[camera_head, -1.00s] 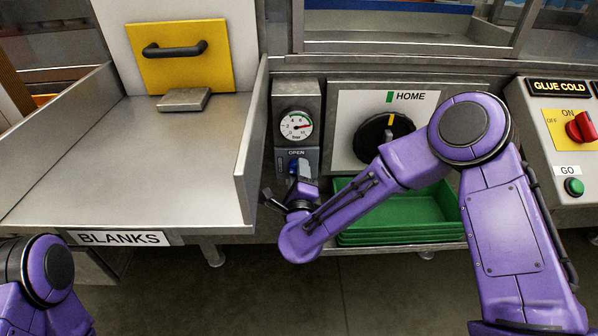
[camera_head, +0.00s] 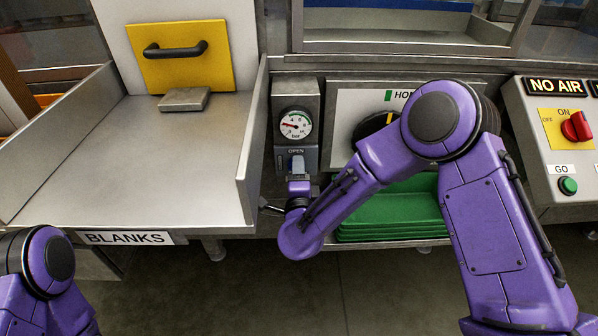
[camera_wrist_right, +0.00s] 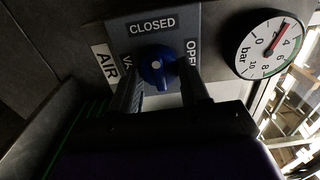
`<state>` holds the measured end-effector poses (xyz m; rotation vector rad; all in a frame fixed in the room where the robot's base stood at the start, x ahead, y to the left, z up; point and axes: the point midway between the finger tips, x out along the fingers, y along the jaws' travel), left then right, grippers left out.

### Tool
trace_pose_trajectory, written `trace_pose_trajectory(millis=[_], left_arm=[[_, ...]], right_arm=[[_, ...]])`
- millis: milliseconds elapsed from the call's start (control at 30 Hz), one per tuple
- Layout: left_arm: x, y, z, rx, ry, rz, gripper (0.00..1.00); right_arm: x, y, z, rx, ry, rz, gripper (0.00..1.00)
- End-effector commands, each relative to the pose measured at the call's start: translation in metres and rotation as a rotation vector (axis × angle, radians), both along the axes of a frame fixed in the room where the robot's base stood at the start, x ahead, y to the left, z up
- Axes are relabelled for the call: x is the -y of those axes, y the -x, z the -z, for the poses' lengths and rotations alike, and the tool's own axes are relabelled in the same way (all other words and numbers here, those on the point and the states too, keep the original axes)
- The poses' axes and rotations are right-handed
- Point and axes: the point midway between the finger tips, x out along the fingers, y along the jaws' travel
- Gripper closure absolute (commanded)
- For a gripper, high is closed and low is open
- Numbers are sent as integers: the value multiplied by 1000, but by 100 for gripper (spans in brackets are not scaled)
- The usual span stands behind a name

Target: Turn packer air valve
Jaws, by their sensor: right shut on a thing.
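The blue air valve knob (camera_wrist_right: 157,66) sits on a grey plate marked CLOSED and OPEN, with an AIR VALVE label. In the head view the knob (camera_head: 297,164) is below the pressure gauge (camera_head: 296,124). My right gripper (camera_head: 297,184) is shut on the knob, with one finger on each side of it in the right wrist view. The gauge needle points left in the head view, near the low numbers; the gauge also shows in the wrist view (camera_wrist_right: 272,45). The gripper hides part of the knob. My left gripper is out of view.
The metal BLANKS tray (camera_head: 245,180) has its side wall just left of the valve. Green trays (camera_head: 390,215) and a black HOME dial (camera_head: 372,126) are right, partly behind my right arm. A control box (camera_head: 550,140) reads NO AIR.

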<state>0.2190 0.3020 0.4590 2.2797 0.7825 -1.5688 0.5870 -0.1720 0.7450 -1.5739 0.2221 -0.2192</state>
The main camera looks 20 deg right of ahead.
Motion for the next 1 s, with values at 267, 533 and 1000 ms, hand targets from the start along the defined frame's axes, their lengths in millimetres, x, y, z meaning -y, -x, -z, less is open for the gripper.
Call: trace_pose_trajectory(millis=[267,533,1000], left_arm=[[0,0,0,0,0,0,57],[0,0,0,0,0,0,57],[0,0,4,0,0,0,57]], right_arm=[[0,1,1,-3,3,-1,48],[0,0,1,-2,2,-1,29],[-22,75,1,-3,3,-5,29]])
